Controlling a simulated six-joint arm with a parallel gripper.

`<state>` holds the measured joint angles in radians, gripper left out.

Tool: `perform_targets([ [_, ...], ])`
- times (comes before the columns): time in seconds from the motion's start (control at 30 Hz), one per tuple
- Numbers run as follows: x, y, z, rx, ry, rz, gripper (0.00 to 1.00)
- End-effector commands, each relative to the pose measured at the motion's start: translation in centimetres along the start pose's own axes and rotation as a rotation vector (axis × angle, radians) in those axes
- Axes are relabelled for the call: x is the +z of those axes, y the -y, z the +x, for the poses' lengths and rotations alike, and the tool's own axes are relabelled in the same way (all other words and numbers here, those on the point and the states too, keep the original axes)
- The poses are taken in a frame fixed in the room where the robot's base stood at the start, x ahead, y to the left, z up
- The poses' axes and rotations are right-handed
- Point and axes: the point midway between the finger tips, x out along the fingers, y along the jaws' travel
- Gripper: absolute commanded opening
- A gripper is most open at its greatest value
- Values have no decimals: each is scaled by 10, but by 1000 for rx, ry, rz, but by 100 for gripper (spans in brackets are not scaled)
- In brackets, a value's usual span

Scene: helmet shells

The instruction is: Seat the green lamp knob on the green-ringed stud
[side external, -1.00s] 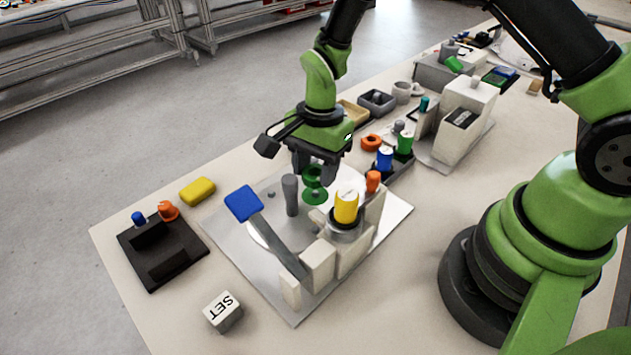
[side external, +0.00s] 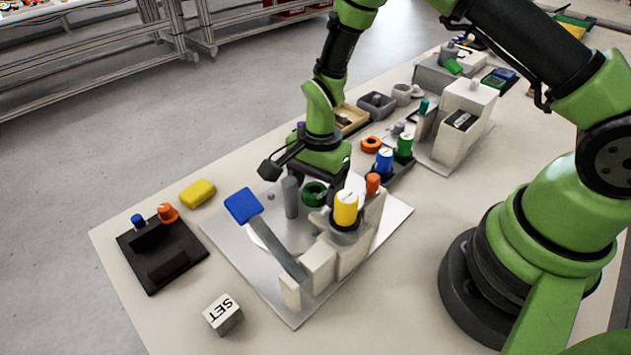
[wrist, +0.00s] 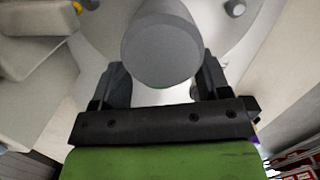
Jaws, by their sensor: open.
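A dark green ring-shaped part (side external: 314,193) stands on the metal plate, under my gripper. Whether a knob sits inside it or it is only the stud's ring, I cannot tell. My gripper (side external: 319,187) is open and low over the plate, right of the grey post. In the wrist view the gripper's fingers (wrist: 163,66) are apart. A grey cylinder (wrist: 160,50) in front hides the space between them.
The grey post (side external: 290,197) stands close beside my gripper on the plate (side external: 228,238). A yellow knob (side external: 345,208), pale blocks (side external: 318,265) and a blue-topped lever (side external: 243,205) crowd the front. A blue knob (side external: 384,160) shares the dark tray. Bare table lies front right.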

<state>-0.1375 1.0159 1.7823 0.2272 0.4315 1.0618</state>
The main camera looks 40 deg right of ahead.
Motion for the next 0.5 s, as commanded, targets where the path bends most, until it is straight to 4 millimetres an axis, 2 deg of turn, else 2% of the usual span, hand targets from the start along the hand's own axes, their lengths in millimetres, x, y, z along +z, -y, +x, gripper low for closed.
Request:
perform_targets([
  [0.17,0,1,-12,-4,1,1,70],
  [0.5,0,1,-84,-7,0,1,70],
])
